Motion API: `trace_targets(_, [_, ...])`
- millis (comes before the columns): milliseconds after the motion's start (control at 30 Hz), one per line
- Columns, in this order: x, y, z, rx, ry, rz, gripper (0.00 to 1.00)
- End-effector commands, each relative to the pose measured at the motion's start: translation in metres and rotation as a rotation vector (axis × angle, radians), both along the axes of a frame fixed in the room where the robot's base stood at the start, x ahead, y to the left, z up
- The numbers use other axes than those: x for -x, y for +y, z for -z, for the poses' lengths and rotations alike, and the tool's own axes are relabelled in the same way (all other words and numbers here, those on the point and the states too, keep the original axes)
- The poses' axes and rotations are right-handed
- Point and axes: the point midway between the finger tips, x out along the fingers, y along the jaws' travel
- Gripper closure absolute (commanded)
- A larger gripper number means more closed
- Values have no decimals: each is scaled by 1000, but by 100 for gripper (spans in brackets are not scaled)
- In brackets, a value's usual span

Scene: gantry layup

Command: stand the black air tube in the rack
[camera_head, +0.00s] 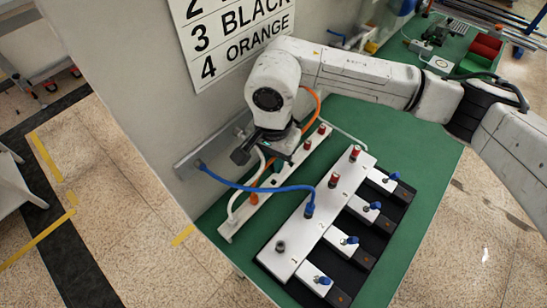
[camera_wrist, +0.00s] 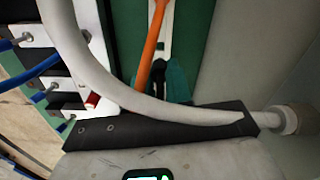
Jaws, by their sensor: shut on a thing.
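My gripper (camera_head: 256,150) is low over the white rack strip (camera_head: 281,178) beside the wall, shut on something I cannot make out. In the wrist view its teal fingertips (camera_wrist: 176,82) are partly hidden. The rack strip carries an orange plug (camera_head: 254,198) and red-topped posts (camera_head: 307,145). A white tube (camera_head: 236,204) runs down to its near end. The white tube also crosses close in front of the wrist camera (camera_wrist: 82,62). An orange tube (camera_wrist: 152,45) passes behind the fingertips.
A blue tube (camera_head: 245,187) arches from the wall fitting to a white block (camera_head: 325,213) on the green table (camera_head: 428,185). Blue-knobbed valves (camera_head: 350,240) line the block's right side. A lettered sign (camera_head: 235,35) hangs on the wall. The table's right strip is bare.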

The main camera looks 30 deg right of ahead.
Motion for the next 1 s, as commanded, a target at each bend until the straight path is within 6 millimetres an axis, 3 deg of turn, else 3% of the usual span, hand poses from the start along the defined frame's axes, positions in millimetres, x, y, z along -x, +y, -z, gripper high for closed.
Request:
trace_targets(100, [0, 0, 16, 2, -1, 0, 100])
trace_targets(333, [0, 0, 31, 1, 1, 0, 100])
trace_targets(1000, [0, 0, 32, 0, 0, 1, 100])
